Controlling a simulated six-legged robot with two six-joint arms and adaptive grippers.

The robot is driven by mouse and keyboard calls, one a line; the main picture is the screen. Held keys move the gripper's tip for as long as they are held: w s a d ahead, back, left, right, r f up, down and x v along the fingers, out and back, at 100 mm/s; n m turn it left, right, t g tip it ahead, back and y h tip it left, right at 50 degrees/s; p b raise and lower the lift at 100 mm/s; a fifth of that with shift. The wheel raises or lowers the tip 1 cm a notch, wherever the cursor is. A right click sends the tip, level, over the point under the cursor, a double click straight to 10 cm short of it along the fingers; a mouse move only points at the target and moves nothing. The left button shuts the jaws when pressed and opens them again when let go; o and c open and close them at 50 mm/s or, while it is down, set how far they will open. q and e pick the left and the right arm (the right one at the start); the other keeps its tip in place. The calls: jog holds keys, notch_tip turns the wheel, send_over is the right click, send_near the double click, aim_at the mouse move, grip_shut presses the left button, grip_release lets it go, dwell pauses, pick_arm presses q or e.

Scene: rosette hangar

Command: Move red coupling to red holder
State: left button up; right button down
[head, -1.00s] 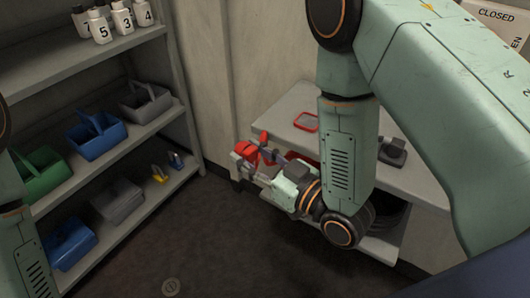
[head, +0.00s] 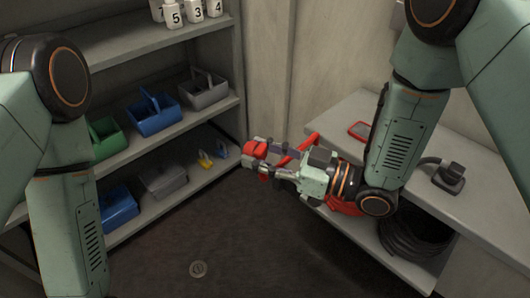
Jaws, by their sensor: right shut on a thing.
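My right gripper (head: 262,160) is shut on a red piece (head: 255,147), which looks like the red coupling; the fingers hide part of it. It is held in the air, between the shelf rack and the bench. A small red-rimmed holder (head: 358,130) lies flat on the bench top, to the right of the gripper and behind my right forearm's edge. I cannot tell for sure that it is the red holder. My left arm comes in at the left, but its gripper is out of the picture.
The bench (head: 440,208) has a dark device (head: 448,178) on top and a coiled black hose (head: 412,235) below. A red object (head: 345,206) shows partly behind my right wrist. The rack at left holds blue (head: 155,115), green (head: 105,140) and grey bins (head: 204,90).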

jog(key=shift+s+d+n+g+y, duration=0.1)
jog(key=shift+d+n+g+y, duration=0.4)
jog(key=shift+g, duration=0.3)
jog(key=shift+s+d+n+g+y, duration=0.1)
jog(key=shift+d+n+g+y, duration=0.15)
jog(key=shift+n+g, duration=0.45)
jog(key=shift+s+d+n+g+y, duration=0.15)
jog(key=shift+d+n+g, duration=0.35)
jog(key=shift+g, duration=0.5)
jog(key=shift+s+d+n+g+y, duration=0.2)
jog(key=shift+n+g, duration=0.4)
jog(key=shift+g, duration=0.4)
jog(key=shift+d, duration=0.1)
jog(key=m+t+h, duration=0.3)
jog(key=m+t, duration=0.3)
jog(key=t, duration=0.3)
send_near(264, 158)
jog(key=w+d+f, duration=0.1)
jog(key=w+d, duration=0.2)
jog(key=d, duration=0.3)
jog(key=shift+s+d+f+h, duration=0.2)
jog(key=shift+s+d+h, duration=0.15)
jog(key=shift+d, duration=0.35)
